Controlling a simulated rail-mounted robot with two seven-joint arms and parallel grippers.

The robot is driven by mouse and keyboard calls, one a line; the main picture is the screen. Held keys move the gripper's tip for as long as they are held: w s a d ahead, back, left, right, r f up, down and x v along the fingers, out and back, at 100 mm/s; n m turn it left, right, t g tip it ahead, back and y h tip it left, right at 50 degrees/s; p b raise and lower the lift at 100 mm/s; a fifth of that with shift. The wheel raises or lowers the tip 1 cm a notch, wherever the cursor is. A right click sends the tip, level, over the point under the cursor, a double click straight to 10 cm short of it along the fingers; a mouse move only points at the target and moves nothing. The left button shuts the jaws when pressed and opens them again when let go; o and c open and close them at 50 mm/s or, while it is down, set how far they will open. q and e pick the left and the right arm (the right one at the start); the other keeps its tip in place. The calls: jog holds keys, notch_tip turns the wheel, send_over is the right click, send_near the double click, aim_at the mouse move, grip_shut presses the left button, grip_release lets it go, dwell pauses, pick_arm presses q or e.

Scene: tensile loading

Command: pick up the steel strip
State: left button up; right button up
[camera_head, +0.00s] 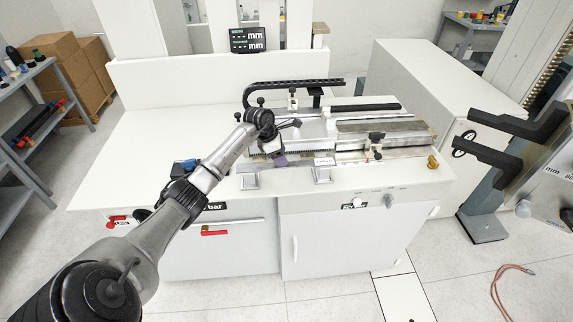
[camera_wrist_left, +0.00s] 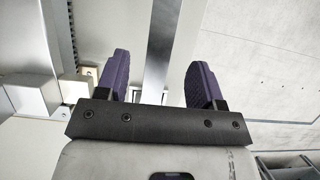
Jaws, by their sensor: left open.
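The steel strip (camera_wrist_left: 162,45) is a flat, shiny grey band in the left wrist view. It runs from the top edge down between the two fingers of my left gripper (camera_wrist_left: 158,85). The purple-padded fingers are open, one on each side of the strip, with a gap to it on both sides. In the head view my left gripper (camera_head: 276,155) is low over the front of the white bench, and I cannot make out the strip there.
The white bench (camera_head: 130,165) carries a machine with a metal bed (camera_head: 385,128) and a black cable chain (camera_head: 295,84) behind my gripper. Two small metal blocks (camera_head: 250,181) (camera_head: 323,175) sit at the front edge. Black L-shaped bars (camera_head: 500,160) stick out at right.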

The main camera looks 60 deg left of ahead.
pick_arm(q)
jog(key=shift+x, duration=1.7)
jog(key=shift+r, duration=0.1)
grip_shut()
